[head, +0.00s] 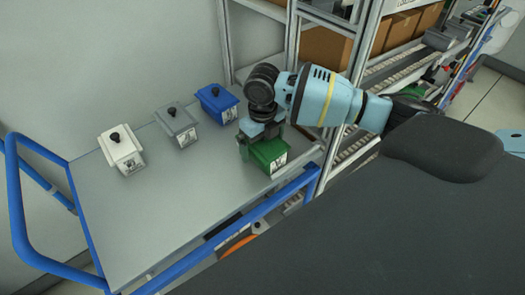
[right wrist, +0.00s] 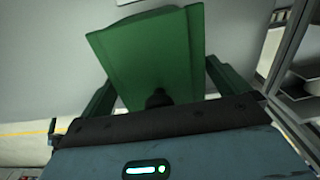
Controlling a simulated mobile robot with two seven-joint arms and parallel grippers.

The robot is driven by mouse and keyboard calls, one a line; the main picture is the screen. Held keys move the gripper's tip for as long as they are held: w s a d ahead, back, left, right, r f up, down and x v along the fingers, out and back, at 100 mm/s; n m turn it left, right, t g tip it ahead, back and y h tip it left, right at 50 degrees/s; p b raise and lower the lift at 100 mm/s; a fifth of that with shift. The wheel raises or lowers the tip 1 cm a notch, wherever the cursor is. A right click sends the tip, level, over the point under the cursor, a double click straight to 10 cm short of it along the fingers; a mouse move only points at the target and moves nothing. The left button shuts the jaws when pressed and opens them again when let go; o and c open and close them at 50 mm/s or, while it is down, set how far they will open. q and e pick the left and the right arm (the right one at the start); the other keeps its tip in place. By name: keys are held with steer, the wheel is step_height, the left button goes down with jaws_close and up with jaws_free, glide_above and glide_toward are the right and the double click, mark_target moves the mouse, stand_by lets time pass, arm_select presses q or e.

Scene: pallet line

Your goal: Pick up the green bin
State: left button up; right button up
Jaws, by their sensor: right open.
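The green bin (head: 268,156) stands on the grey top of the cart, near its right end, with a white label on its front side. My right gripper (head: 256,141) is over it from above and hides part of its lid. In the right wrist view the bin (right wrist: 150,50) shows with its dark knob (right wrist: 158,97) between the two spread fingers (right wrist: 160,80). The gripper is open; I cannot tell whether the fingers touch the bin. My left gripper is not in view.
A blue bin (head: 216,103), a grey bin (head: 177,127) and a white bin (head: 121,150) stand left of the green bin on the cart (head: 150,215). Blue rails edge the cart. A metal rack (head: 290,45) with cardboard boxes stands behind and right. The cart's front left is clear.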

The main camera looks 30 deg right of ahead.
steer(key=shift+r, duration=0.1)
steer(key=c, duration=1.9)
steer(key=shift+r, duration=0.1)
step_height(320, 180, up, 10)
steer(key=shift+f, duration=0.1)
